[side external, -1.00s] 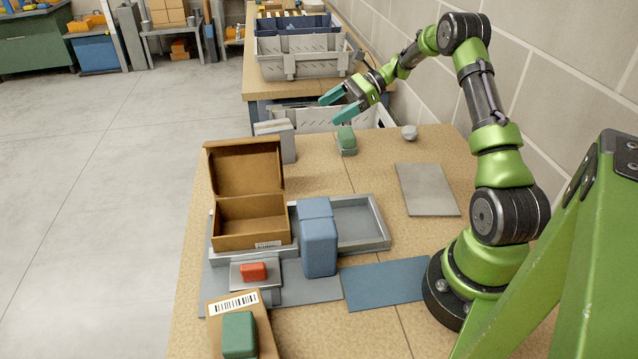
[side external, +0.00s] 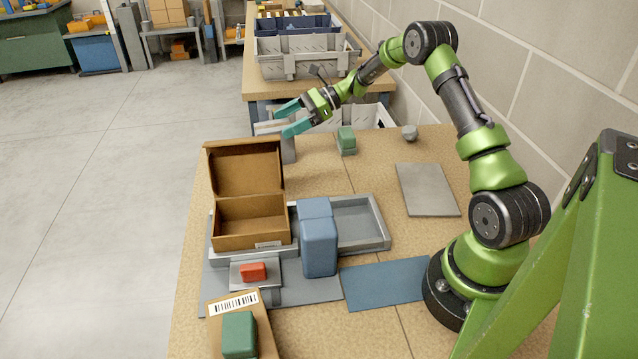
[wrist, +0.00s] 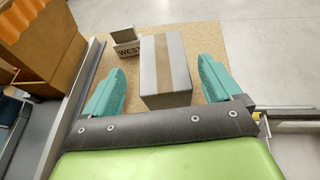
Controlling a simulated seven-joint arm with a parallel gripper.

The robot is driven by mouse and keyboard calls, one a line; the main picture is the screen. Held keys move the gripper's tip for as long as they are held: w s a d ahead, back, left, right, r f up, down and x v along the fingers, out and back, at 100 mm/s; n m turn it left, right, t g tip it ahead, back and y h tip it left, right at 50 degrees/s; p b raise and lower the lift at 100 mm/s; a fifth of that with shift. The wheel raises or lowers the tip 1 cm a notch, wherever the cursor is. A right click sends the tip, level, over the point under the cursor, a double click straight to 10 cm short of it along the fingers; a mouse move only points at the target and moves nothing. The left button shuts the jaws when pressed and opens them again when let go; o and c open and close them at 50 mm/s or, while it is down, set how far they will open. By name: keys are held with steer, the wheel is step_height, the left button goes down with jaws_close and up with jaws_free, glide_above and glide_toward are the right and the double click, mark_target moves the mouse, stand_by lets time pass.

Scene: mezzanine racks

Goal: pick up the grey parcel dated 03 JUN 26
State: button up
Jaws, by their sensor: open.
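In the wrist view a grey parcel (wrist: 160,78) with a tan tape strip lies on the tabletop, between the lines of my two teal fingers. No date can be read on it. In the side view a grey block (side external: 289,152), seemingly this parcel, stands at the table's far left, partly hidden behind the open carton's lid. My gripper (side external: 287,118) is open and empty above it, pointing left. The fingers also show in the wrist view (wrist: 163,72), one on each side of the parcel and apart from it.
An open brown carton (side external: 250,225) stands near the parcel. A small card marked "WEST" (wrist: 126,46) stands beside the parcel. A green item (side external: 346,138) and a blue block (side external: 319,245) are farther right. A grey plate (side external: 427,189) lies flat.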

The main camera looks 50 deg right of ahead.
mark_target(276, 125)
steer(key=x, duration=0.4)
steer(key=shift+w, duration=0.25)
steer(key=c, duration=1.1)
steer(key=shift+c, duration=0.8)
steer(key=shift+r, duration=0.1)
